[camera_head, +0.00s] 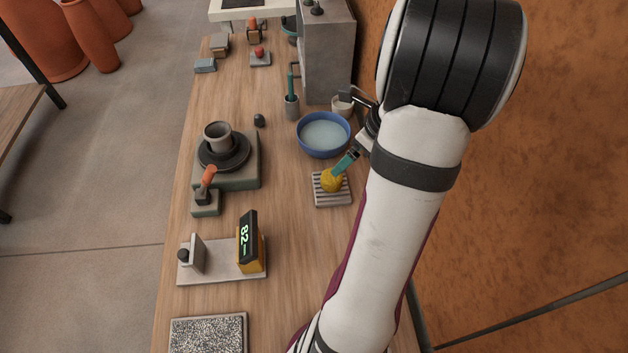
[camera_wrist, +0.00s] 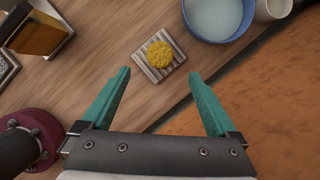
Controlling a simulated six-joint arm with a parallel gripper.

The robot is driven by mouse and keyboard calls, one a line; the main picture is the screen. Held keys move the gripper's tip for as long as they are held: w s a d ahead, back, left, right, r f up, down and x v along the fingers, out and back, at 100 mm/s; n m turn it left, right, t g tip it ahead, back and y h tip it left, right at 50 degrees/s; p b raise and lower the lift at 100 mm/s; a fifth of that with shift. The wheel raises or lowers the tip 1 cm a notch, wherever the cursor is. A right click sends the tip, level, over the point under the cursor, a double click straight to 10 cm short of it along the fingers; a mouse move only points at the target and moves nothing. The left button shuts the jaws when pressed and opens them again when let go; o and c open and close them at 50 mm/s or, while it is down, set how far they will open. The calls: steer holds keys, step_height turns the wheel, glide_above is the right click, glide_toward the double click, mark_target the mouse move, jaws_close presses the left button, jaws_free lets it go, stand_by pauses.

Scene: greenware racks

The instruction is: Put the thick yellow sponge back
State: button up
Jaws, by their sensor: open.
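The yellow sponge (camera_head: 332,181) rests on a small striped, slatted dish (camera_head: 333,200) on the wooden bench, just in front of the blue bowl. It also shows in the wrist view (camera_wrist: 160,55), round and lying on the dish (camera_wrist: 147,70). My gripper (camera_head: 347,163) has teal fingers and reaches in over the dish from the right. In the wrist view the fingers of my gripper (camera_wrist: 160,75) are spread wide and empty, with the sponge beyond the tips and roughly between them. I cannot tell the exact gap between fingers and sponge.
A blue bowl of pale liquid (camera_head: 324,135) stands behind the dish. A pottery wheel with a grey pot (camera_head: 218,137) and an orange-handled lever (camera_head: 207,185) are to the left. Bare bench lies around the dish.

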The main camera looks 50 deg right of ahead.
steer(key=w+a+r+n+g+y, duration=0.1)
steer(key=w+a+r+n, duration=0.2)
steer(key=a+n, duration=0.55)
steer(key=w+a+r+n+g+y, duration=0.1)
steer(key=w+a+r+n, duration=0.3)
steer(key=a, duration=0.8)
steer(key=s+a+n+g, duration=0.2)
steer(key=s+a+n, duration=1.1)
steer(key=n, duration=0.5)
steer(key=shift+s+a+r+g, duration=0.3)
steer(key=shift+a+r+g, duration=0.1)
steer(key=shift+a, duration=0.6)
